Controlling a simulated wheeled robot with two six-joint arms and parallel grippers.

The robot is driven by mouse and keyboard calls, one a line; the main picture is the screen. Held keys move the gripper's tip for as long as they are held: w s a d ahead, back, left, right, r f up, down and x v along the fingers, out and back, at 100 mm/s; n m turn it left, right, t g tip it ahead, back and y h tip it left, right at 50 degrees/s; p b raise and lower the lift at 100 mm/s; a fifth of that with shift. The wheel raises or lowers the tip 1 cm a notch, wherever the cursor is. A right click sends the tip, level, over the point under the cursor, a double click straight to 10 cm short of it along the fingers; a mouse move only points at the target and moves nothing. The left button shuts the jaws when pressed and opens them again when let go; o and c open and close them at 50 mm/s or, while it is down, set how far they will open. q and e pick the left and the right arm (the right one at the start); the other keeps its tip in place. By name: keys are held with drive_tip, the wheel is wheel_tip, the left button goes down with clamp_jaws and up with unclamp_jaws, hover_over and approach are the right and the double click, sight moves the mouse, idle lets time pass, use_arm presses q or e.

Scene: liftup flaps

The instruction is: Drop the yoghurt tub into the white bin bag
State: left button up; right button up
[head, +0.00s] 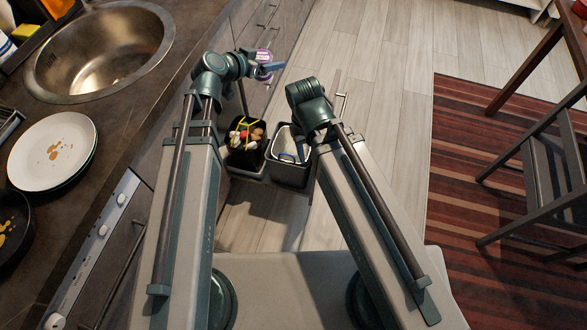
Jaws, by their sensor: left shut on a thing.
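The yoghurt tub (264,55) is small, white and purple, and shows at the tip of my left arm in the head view. My left gripper (267,67) is shut on it and holds it up beside the cabinet fronts, beyond the bins. The white bin bag (283,142) lines the right-hand bin of a pulled-out pair, nearer to me than the tub and a little to the right. Some blue shows inside it, too small to identify. My right forearm partly covers this bin's right side. I cannot make out my right gripper.
The left-hand dark bin (236,156) holds mixed waste and yellow strips. The counter at left carries a sink (60,72), a stained white plate (32,165) and a dark pan (12,240). A wooden chair (545,185) stands on a striped rug (455,160). The floor beyond the bins is clear.

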use_arm(q)
drive_tip(key=w+d+f+b, duration=0.1)
drive_tip(key=d+f+b, duration=0.1)
drive_tip(key=f+b, duration=0.7)
drive_tip(key=w+d+f+b, duration=0.2)
drive_tip(key=f+b, duration=0.7)
drive_tip(key=f, duration=0.2)
drive_tip(key=w+d+f+b, duration=0.2)
drive_tip(key=f+b, duration=0.8)
drive_tip(key=shift+d+f+m+h, duration=0.25)
drive_tip(key=shift+d+m+h, duration=0.05)
drive_tip(key=shift+d, duration=0.05)
wheel_tip(320, 180, down, 6)
drive_tip(key=b, duration=0.6)
drive_tip(key=o, duration=1.5)
drive_tip(key=shift+r, duration=0.1)
drive_tip(key=shift+p+v, duration=3.25)
drive_tip(key=shift+v, duration=3.65)
